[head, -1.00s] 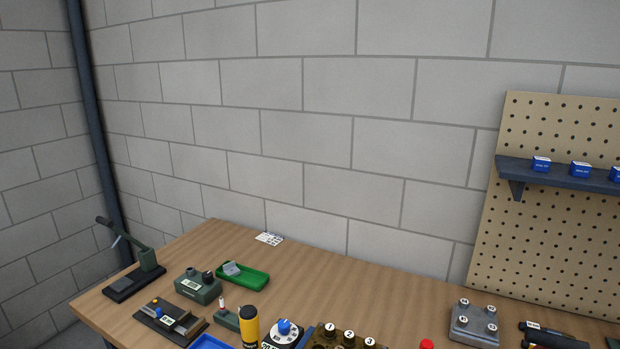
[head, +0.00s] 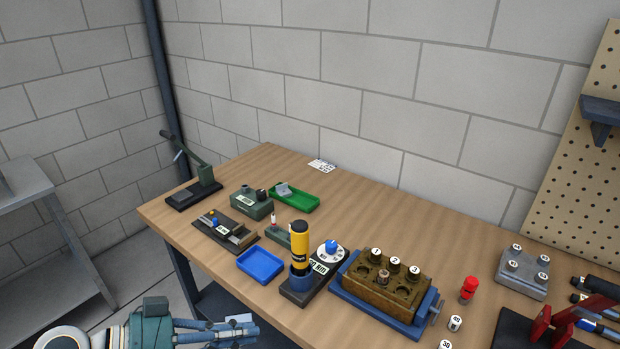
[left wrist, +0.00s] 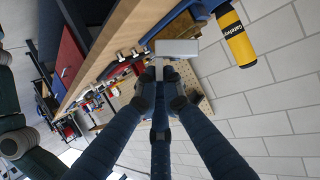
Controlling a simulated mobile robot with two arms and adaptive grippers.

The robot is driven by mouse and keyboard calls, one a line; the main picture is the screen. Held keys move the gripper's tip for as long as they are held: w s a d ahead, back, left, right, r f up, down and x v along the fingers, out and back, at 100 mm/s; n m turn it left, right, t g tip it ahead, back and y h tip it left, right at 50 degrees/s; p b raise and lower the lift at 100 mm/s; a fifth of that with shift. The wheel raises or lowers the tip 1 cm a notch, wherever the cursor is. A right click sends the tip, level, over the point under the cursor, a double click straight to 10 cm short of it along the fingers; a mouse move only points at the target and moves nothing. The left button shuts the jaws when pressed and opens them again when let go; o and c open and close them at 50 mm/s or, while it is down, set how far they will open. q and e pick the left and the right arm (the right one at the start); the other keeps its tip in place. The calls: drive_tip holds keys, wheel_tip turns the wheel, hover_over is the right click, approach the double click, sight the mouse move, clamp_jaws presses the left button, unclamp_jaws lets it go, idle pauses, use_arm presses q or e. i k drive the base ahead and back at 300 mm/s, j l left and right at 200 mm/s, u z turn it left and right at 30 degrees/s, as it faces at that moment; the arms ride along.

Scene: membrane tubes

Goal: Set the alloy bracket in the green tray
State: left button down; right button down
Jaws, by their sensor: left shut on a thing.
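The green tray (head: 313,207) lies toward the back left of the wooden bench, with a small grey piece (head: 283,188) inside it. My left gripper (head: 250,330) is low in the head view, in front of the bench's front edge and apart from the tray. It is shut on a flat light-grey piece, which looks like the alloy bracket (head: 240,318). The left wrist view shows this grey bracket (left wrist: 177,47) at the fingertips (left wrist: 160,70). My right gripper is not in view.
A blue tray (head: 261,265), a yellow-handled tool (head: 300,245) and a brown block with numbered caps (head: 382,285) stand along the front. A green box (head: 252,205) adjoins the green tray. A lever press (head: 195,185) stands at the left corner. The bench behind the brown block is clear.

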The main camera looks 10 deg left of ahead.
sight(304, 203)
drive_tip(key=j+z, duration=0.1)
drive_tip(key=z, duration=0.3)
drive_tip(key=j+z, duration=0.1)
drive_tip(key=z, duration=0.3)
drive_tip(key=j+z, duration=0.1)
drive_tip(key=z, duration=0.3)
drive_tip(key=k+j+z, duration=0.1)
drive_tip(key=j+z, duration=0.15)
drive_tip(key=j, duration=0.2)
drive_tip(key=k+j+z, duration=0.25)
drive_tip(key=j, duration=0.2)
drive_tip(key=k+j+z, duration=0.1)
drive_tip(key=j+z, duration=0.15)
drive_tip(key=j, duration=0.2)
drive_tip(key=k+j+z, duration=0.25)
drive_tip(key=j, duration=0.15)
drive_tip(key=k+j+z, duration=0.25)
drive_tip(key=i+j, duration=0.05)
drive_tip(key=j, duration=0.05)
